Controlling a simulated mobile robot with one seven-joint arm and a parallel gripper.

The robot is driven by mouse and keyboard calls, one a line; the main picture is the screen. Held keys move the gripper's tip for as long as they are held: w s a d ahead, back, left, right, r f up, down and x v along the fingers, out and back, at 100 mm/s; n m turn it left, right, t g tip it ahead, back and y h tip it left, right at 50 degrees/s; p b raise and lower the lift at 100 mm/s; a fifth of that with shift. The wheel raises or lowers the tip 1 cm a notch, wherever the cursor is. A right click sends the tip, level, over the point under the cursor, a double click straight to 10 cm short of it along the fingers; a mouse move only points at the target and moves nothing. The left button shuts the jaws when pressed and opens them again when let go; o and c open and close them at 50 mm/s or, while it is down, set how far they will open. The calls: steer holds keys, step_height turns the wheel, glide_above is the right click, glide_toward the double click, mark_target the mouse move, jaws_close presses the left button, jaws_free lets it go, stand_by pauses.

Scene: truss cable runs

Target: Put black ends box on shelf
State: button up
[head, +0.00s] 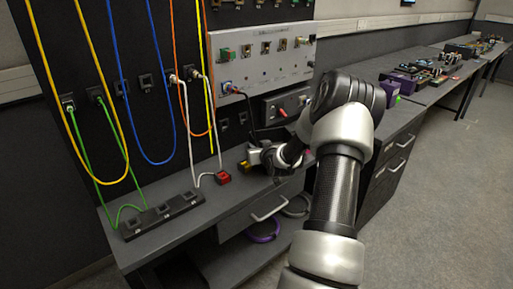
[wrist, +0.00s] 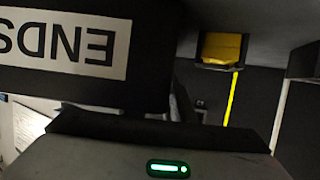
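The black ends box (wrist: 150,45) fills the upper left of the wrist view, very close to the camera. Its white label reads "ENDS" upside down. My gripper (head: 262,157) is low over the bench top, below the wall panel, in the head view. The grey body of my gripper with a green light crosses the bottom of the wrist view, just beside the box. I cannot see both fingertips or tell whether they touch the box. I cannot make out the box in the head view, where my gripper and arm cover that area.
A red block (head: 223,177) and a black strip (head: 160,215) lie on the bench (head: 215,205). Yellow, blue, orange and white cables hang from the dark wall. Coiled cables, one purple (head: 264,232), lie on a lower shelf (head: 232,262). A yellow block (wrist: 221,48) shows in the wrist view.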

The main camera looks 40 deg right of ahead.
steer(key=shift+r+p, duration=0.3)
steer(key=shift+p, duration=0.05)
steer(key=p+v, duration=0.1)
steer(key=v, duration=1.1)
steer(key=shift+f, duration=0.1)
